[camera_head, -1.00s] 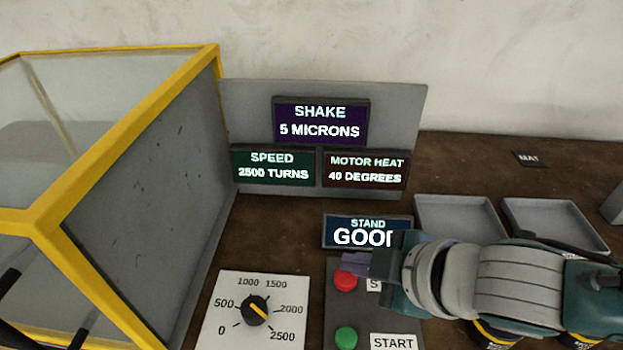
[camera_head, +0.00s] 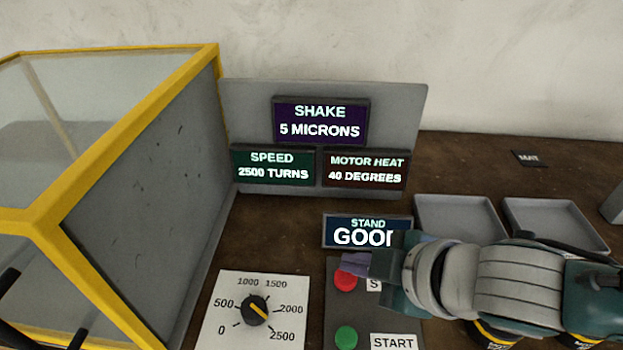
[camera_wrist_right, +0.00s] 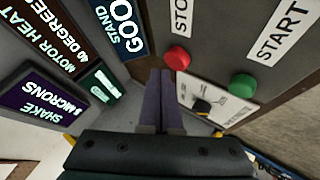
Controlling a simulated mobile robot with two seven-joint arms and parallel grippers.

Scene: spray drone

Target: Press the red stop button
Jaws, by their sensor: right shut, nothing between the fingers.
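The red stop button (camera_head: 345,281) sits on a dark grey panel (camera_head: 375,318), above the green start button (camera_head: 346,338). In the right wrist view the red button (camera_wrist_right: 177,58) is fully in sight beside its partly cut-off label. My right gripper (camera_head: 355,263) is shut and empty, and its purple fingers overlap the upper edge of the red button in the head view. In the right wrist view the fingertips (camera_wrist_right: 160,75) lie just left of the red button. I cannot tell whether they touch it. My left gripper is not in view.
A dial (camera_head: 254,310) stands left of the button panel, its pointer toward 2500. Screens read SHAKE 5 MICRONS (camera_head: 320,121), SPEED 2500 TURNS (camera_head: 273,166) and MOTOR HEAT 40 DEGREES (camera_head: 366,169). A yellow-framed enclosure (camera_head: 135,125) is at left; grey trays (camera_head: 460,207) lie at right.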

